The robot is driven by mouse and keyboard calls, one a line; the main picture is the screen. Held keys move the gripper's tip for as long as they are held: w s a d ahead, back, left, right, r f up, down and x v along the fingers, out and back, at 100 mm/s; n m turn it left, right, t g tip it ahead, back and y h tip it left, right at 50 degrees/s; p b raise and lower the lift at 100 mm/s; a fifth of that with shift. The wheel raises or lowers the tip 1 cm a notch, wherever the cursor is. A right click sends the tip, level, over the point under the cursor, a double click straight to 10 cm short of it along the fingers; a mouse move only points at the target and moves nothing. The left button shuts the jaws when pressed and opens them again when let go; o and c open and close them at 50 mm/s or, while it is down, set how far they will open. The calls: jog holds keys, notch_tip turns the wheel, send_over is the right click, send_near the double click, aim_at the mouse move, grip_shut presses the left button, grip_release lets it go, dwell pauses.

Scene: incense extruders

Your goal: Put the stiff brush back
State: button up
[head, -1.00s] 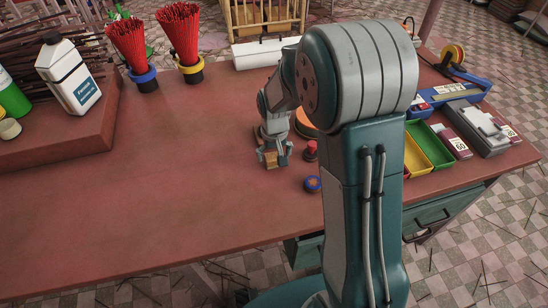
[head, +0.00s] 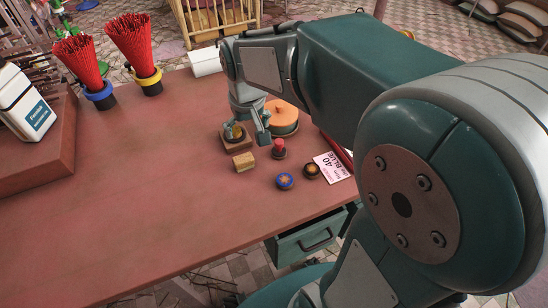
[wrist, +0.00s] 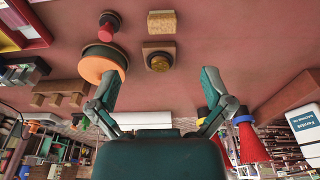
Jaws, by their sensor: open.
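A small tan block (head: 243,162), which looks like the stiff brush, lies on the red-brown table (head: 150,210). It also shows at the top of the wrist view (wrist: 162,24). Beside it, nearer my gripper, is a square wooden base (head: 226,145) with a round dark-gold piece on it; this base also shows in the wrist view (wrist: 145,47). My gripper (head: 249,138) is open and empty. In the wrist view its fingers (wrist: 159,78) are wide apart, with base and block beyond the tips. My arm covers the table's right side.
A red-topped stamp (head: 278,149) stands right of the block, with an orange-topped disc (head: 282,117) behind. A blue tin (head: 285,181), a dark tin (head: 311,171) and a card (head: 333,167) lie near the front edge. Red stick bundles (head: 128,40) stand at back left.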

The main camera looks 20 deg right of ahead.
jog(key=s+r+t, duration=0.2)
jog(key=s, duration=0.5)
jog(key=s+r+t, duration=0.1)
jog(key=s+r, duration=0.2)
jog(key=s, duration=0.5)
jog(key=shift+s+d+t, duration=0.2)
jog(key=shift+d+t, duration=0.05)
jog(key=shift+t, duration=0.15)
